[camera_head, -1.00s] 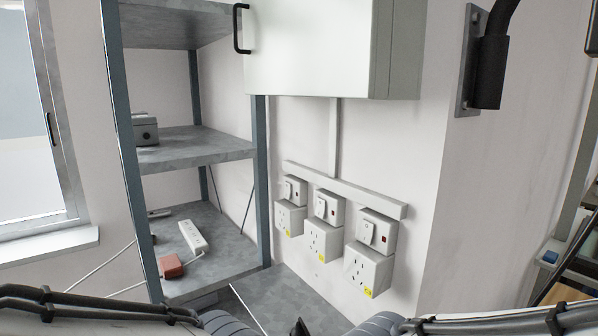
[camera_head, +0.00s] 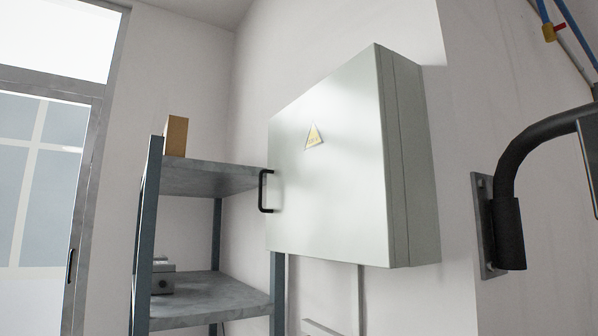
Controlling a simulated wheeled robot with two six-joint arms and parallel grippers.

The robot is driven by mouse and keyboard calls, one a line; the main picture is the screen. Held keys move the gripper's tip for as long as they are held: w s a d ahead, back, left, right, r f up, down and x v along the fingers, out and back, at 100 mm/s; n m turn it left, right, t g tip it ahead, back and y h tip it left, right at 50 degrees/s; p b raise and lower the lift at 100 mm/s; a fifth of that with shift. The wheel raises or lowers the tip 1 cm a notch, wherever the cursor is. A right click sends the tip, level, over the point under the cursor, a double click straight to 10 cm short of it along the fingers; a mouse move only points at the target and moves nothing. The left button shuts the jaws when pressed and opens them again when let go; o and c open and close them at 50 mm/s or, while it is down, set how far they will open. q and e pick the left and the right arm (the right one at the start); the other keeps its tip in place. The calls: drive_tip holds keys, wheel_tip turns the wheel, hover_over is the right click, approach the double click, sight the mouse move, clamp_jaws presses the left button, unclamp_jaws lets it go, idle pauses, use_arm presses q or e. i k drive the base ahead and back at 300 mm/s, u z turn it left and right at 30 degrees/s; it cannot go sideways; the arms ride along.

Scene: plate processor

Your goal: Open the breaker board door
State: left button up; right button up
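The breaker board is a pale grey-green box on the wall in the middle of the head view. A black door handle (camera_head: 264,191) sits at the door's left edge, beside the shelf rack. Neither of my grippers shows in this view.
A metal shelf rack (camera_head: 205,298) stands left of the board, its upper shelf close to the handle. A cardboard box (camera_head: 176,136) sits on top. A black curved bar on a wall bracket (camera_head: 484,226) juts out at the right. A window (camera_head: 40,180) is at the far left.

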sight(335, 186)
drive_tip(key=u, duration=0.4)
drive_tip(key=k, duration=0.5)
drive_tip(key=u, duration=0.85)
drive_tip(key=i, duration=1)
drive_tip(key=z, duration=0.7)
